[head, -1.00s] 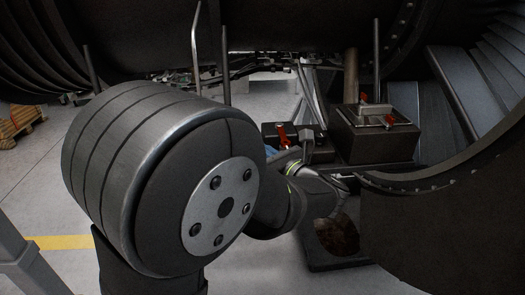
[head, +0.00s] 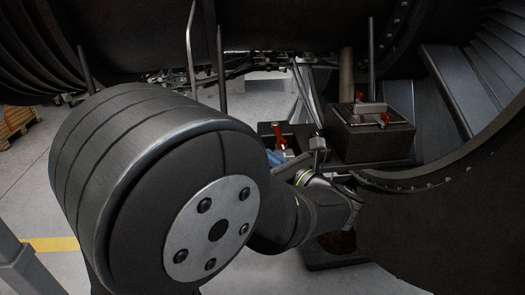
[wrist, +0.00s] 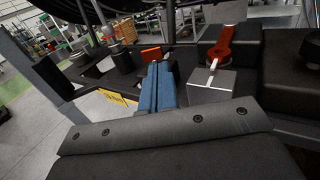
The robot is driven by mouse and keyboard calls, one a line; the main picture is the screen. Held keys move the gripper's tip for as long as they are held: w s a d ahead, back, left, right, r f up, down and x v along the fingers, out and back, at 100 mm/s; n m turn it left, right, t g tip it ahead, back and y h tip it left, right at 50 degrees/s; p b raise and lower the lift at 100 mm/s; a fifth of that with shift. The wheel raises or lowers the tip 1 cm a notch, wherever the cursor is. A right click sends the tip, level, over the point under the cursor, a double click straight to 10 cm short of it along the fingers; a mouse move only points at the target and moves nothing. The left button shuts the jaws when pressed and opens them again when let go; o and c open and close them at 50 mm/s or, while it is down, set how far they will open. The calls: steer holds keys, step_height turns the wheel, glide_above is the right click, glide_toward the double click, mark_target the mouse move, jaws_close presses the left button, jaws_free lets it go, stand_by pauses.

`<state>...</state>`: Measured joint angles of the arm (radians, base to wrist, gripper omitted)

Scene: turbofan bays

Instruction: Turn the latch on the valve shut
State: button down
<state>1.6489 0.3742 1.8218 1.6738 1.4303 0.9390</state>
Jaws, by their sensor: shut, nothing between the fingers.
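The valve is a bright metal block (wrist: 212,82) with a red-orange latch handle (wrist: 222,46) standing up from it in the wrist view. In the head view the red handle (head: 279,132) shows on a dark box left of centre of the bay. My gripper, with blue fingers (wrist: 161,86), is shut and empty, left of the metal block in the wrist view. It looks apart from the handle. In the head view the blue fingers (head: 276,158) are just below and left of the valve, partly hidden by my arm.
A dark box (head: 368,137) with a metal plate and red latches stands right of the valve. A red-orange piece (wrist: 151,52) stands beyond my fingertips in the wrist view. Upright rods and the curved engine casing (head: 440,178) crowd the bay.

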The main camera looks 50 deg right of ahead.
steer(key=s+a+r+n+g, duration=0.2)
steer(key=s+n, duration=0.3)
steer(key=n, duration=0.4)
steer(key=s+a+r+n+g, duration=0.15)
steer(key=s+n, duration=0.25)
steer(key=n, duration=0.4)
steer(key=shift+n, duration=0.3)
steer(key=shift+r+x, duration=0.2)
steer(key=shift+x, duration=2.1)
steer(key=shift+r+x, duration=0.15)
steer(key=shift+x, duration=2.2)
steer(key=shift+r+x, duration=0.2)
steer(key=shift+x, duration=2.1)
steer(key=shift+w+d+y, duration=0.15)
steer(key=shift+w+y, duration=0.05)
steer(key=shift+y, duration=0.2)
